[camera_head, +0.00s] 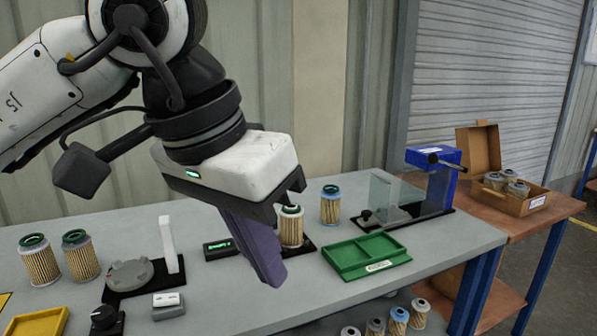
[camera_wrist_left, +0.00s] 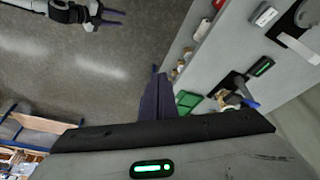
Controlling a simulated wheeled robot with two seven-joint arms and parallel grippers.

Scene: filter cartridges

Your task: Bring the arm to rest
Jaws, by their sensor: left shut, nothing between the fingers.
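My left arm comes in from the upper left of the head view. My left gripper (camera_head: 272,279) hangs above the grey bench with its purple fingers shut and nothing between them. The fingers pass in front of a green-capped filter cartridge (camera_head: 291,229) standing on a black pad, and partly hide it. In the left wrist view the shut fingers (camera_wrist_left: 158,98) point away from the camera, with the floor and bench beyond. My right gripper (camera_wrist_left: 112,14) shows small at the top left of that view, its two purple fingers apart and empty, over the floor.
A cardboard box (camera_head: 515,203) sits on the brown table at right.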

